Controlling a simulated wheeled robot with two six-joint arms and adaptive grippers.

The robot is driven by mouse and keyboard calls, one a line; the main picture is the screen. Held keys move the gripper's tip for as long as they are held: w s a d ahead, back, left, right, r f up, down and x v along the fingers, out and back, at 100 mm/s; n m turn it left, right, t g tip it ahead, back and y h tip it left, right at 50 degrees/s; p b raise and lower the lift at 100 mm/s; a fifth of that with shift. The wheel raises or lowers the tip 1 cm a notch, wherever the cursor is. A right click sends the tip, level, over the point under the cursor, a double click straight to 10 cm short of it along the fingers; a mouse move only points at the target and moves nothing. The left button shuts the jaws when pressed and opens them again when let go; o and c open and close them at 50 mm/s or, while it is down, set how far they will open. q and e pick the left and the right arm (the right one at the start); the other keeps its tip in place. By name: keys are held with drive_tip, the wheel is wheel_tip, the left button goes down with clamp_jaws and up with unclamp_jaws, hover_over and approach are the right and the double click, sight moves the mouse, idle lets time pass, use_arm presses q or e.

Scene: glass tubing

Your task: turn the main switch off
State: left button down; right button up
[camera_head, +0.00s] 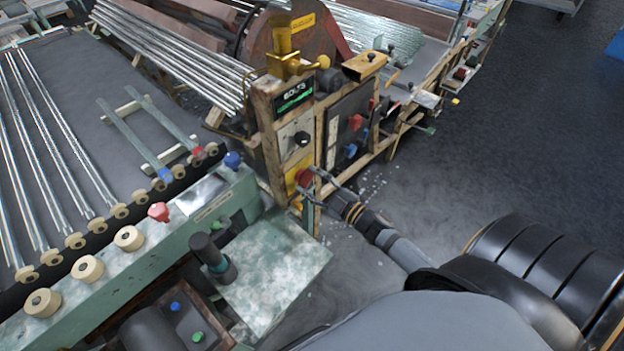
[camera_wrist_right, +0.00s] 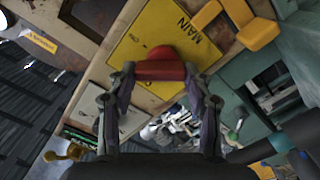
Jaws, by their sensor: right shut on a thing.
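The main switch is a red handle (camera_head: 304,178) on a yellow plate, low on the wooden-framed control panel. In the right wrist view the red handle (camera_wrist_right: 161,69) lies crosswise in front of the yellow plate (camera_wrist_right: 140,42) lettered MAIN. My right gripper (camera_head: 314,181) reaches the switch from the lower right. In the wrist view its two fingers (camera_wrist_right: 160,84) close on the ends of the red handle. The fingers partly cover the handle in the head view. My left gripper is not in view.
Above the switch are a black knob (camera_head: 302,138) and a green-lit display (camera_head: 293,95). A dark panel (camera_head: 347,125) with red and blue knobs stands to the right. A green bench (camera_head: 265,262) lies below left, and glass tubes (camera_head: 60,130) fill the left. Open floor (camera_head: 480,150) is at right.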

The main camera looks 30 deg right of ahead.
drive_tip(key=n, duration=0.4)
drive_tip(key=shift+n, duration=0.3)
drive_tip(key=n, duration=0.5)
drive_tip(key=shift+a+f, duration=0.1)
drive_tip(key=shift+a, duration=0.05)
drive_tip(key=shift+n, duration=0.3)
drive_tip(key=o, duration=1.2)
drive_tip(key=shift+c, duration=0.2)
drive_tip(key=shift+s, duration=0.1)
drive_tip(key=v, duration=1.2)
